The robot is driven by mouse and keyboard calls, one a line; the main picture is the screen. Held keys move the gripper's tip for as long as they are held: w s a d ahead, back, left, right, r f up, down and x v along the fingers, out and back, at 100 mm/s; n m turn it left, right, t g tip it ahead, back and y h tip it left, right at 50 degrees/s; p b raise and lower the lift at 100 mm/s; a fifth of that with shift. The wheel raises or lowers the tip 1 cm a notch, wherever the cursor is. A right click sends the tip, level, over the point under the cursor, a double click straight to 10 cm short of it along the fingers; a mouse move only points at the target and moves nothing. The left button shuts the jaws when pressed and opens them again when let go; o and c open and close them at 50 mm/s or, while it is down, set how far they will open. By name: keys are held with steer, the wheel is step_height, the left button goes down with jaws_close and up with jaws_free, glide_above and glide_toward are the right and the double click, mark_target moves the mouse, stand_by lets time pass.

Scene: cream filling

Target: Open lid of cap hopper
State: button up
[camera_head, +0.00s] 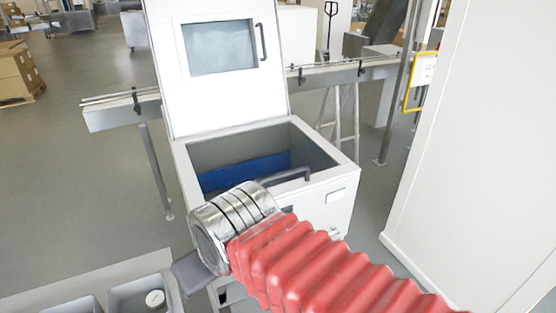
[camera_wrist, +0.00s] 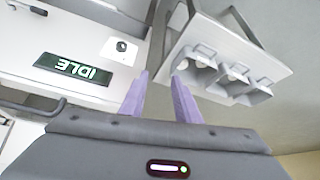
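The white cap hopper (camera_head: 322,188) stands in front of me with its box open at the top. Its lid (camera_head: 160,70) stands raised at the back, with a window (camera_head: 219,47) and a dark handle (camera_head: 262,41). Blue shows inside the box. My gripper is at the hopper's front left; in the head view my wrist hides most of it. In the wrist view my gripper (camera_wrist: 159,77) has two purple fingers spread apart with nothing between them. The hopper's front shows there with an IDLE sign (camera_wrist: 73,69). My fingers are apart from the lid.
A grey bar handle (camera_head: 287,175) juts at the hopper's front edge. Grey bins (camera_head: 128,292) stand at lower left, one holding a round white cap (camera_head: 155,299); bins also show in the wrist view (camera_wrist: 262,78). A conveyor (camera_head: 118,110) runs behind. A white wall (camera_head: 470,130) stands right.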

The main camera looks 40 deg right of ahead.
steer(key=shift+w, duration=0.15)
step_height(320, 180, up, 19)
steer(key=m+g, duration=0.3)
steer(key=m, duration=1.8)
glide_above(288, 173)
steer(key=s, duration=0.3)
steer(key=shift+w+a+f+h, duration=0.15)
steer(key=shift+a+f+h, duration=0.05)
steer(key=shift+a+h, duration=0.1)
steer(key=shift+f, duration=0.1)
steer(key=x, duration=1.3)
steer(key=shift+f, duration=0.4)
jaws_close()
